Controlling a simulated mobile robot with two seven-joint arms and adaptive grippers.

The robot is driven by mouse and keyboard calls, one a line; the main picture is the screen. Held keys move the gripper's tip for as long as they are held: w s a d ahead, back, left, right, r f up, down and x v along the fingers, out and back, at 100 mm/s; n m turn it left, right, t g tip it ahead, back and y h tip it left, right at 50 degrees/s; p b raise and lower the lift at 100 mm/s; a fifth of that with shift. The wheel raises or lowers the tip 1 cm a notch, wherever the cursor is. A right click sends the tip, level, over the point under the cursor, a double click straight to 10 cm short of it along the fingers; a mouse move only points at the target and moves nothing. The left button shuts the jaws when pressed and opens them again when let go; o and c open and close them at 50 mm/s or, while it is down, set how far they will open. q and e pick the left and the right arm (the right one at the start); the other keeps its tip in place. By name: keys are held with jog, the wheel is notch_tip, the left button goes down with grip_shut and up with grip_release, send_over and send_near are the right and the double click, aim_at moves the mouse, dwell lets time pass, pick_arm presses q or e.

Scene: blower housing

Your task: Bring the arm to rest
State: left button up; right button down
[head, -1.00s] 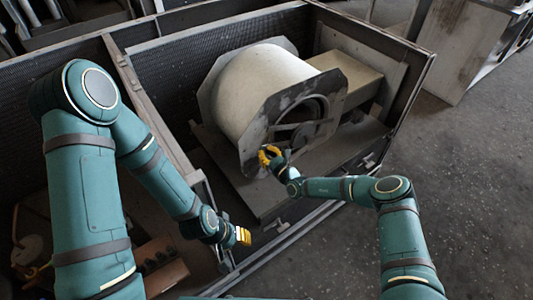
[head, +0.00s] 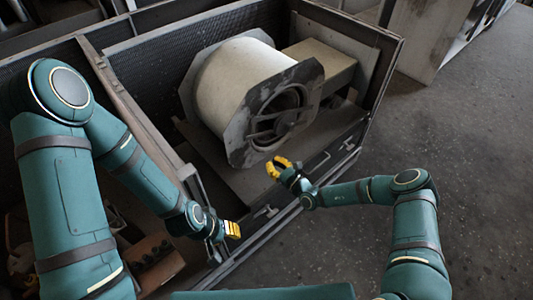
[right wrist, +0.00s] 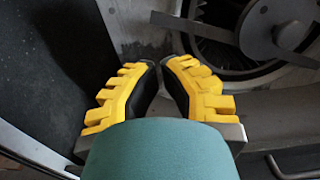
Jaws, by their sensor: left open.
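The blower housing (head: 236,82) is a pale drum between dark, worn flange plates, with a round spoked opening (head: 280,115) facing front right. My right gripper (head: 279,166), with yellow fingers, is in front of the flange's lower edge and appears apart from it. In the right wrist view its fingertips (right wrist: 161,63) are close together with a narrow gap and nothing visible between them; the spoked opening (right wrist: 265,30) is beyond, at upper right. My left gripper (head: 232,229) is open, seen edge-on near the front rail, with nothing visible in it.
The housing sits in a dark metal-framed bay (head: 385,75) with a rail (head: 270,232) along its front. A pale rectangular duct (head: 322,65) adjoins the drum. A brown box (head: 152,262) lies at lower left. Open floor (head: 460,160) is on the right; a pale cabinet (head: 425,35) stands behind it.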

jog(key=shift+s+d, duration=0.15)
jog(key=shift+s, duration=0.05)
jog(key=s+a+r+n+g+y, duration=0.1)
jog(key=s+a+n+g+y, duration=0.2)
jog(key=s+a+n+g, duration=0.5)
jog(key=s+d+f+n+g+h, duration=0.1)
jog(key=s+d+n+g+h, duration=0.15)
jog(key=s+n+g, duration=0.85)
jog(key=s+d+r+n+t+h, duration=0.6)
jog(key=s+d+n+h, duration=0.1)
jog(key=s+d, duration=0.2)
jog(key=shift+n, duration=0.4)
pick_arm(q)
jog(key=shift+o, duration=0.5)
pick_arm(e)
jog(key=shift+s+d+h, duration=0.1)
jog(key=shift+h, duration=0.15)
